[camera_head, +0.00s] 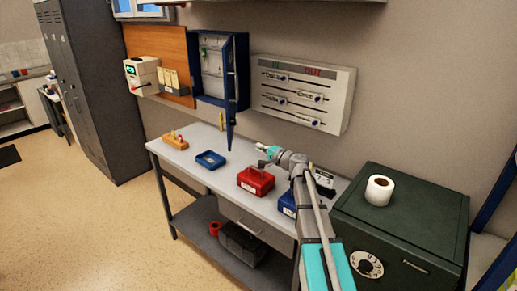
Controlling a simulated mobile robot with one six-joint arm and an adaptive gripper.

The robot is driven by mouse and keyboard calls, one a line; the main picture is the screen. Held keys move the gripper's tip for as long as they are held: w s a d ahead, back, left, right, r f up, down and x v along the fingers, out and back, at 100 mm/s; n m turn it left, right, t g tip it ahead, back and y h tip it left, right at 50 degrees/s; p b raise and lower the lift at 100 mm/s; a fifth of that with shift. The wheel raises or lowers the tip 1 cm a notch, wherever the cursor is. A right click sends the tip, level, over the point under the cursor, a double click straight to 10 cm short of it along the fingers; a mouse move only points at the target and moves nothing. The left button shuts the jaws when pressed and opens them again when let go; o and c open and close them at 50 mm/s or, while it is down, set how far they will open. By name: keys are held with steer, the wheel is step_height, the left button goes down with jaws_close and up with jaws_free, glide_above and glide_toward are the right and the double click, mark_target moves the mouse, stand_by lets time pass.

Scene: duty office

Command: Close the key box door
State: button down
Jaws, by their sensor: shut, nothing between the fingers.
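The blue key box (210,68) is mounted on the wall beside a wooden board, and its pale interior with hooks shows. Its blue door (230,92) stands open, swung out toward me on the right side of the box. My gripper (262,156) is shut and empty. In the picture it lies below and to the right of the door, over the table, apart from the door. The arm reaches in from the lower right. The fingertips are small in this view.
The grey table (190,157) holds a wooden block (175,141), a blue tray (210,160), a red box (256,182) and a blue box (287,204). A sliding-label board (303,93) hangs right of the door. A green safe (405,225) bears a paper roll (379,190).

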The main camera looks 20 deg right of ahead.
steer(key=s+a+x, duration=0.1)
steer(key=a+x, duration=0.1)
steer(key=x, duration=0.9)
steer(key=shift+s+a, duration=0.15)
steer(key=shift+a, duration=0.05)
